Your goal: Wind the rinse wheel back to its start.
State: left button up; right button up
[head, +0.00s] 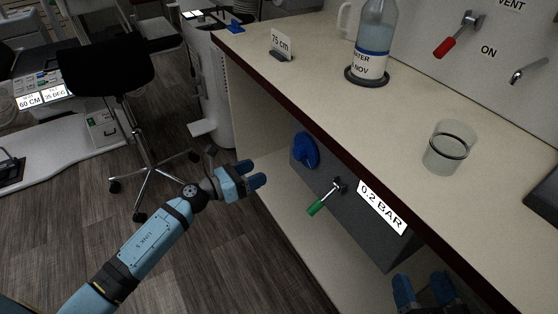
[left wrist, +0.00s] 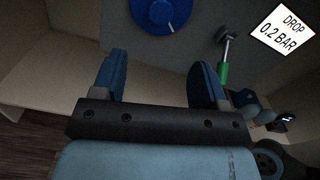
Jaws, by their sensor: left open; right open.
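A round blue wheel (head: 305,150) is mounted on the dark grey box under the counter, and I take it to be the rinse wheel. It also shows in the left wrist view (left wrist: 161,12), beyond my fingers near the top edge. My left gripper (head: 257,174) is open and empty, left of the wheel and apart from it. Its two blue fingers also show in the left wrist view (left wrist: 158,82). My right gripper (head: 428,287) is open at the bottom right of the head view, below the counter edge, with nothing seen between its fingers.
A green-handled lever (head: 318,207) and a "0.2 BAR" sign (head: 382,207) are on the grey box (head: 358,178) right of the wheel. The counter (head: 330,95) overhangs them. On it stand a water bottle (head: 374,40) and a glass (head: 449,149). A chair (head: 110,75) stands left on open floor.

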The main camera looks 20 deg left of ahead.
aim_at(296, 155)
pick_arm(q)
jog(key=b+x, duration=0.1)
jog(key=x, duration=1.1)
jog(key=shift+d, duration=0.2)
jog(key=shift+w+d, duration=0.3)
jog(key=shift+w, duration=0.15)
pick_arm(e)
jog(key=shift+s+a+r+t+y, duration=0.15)
jog(key=shift+r+t+y, duration=0.1)
jog(key=shift+r, duration=0.3)
jog(key=shift+a+r+t+y, duration=0.15)
jog(key=shift+r+t+y, duration=0.1)
jog(key=shift+r, duration=0.3)
pick_arm(q)
jog(key=c, duration=0.9)
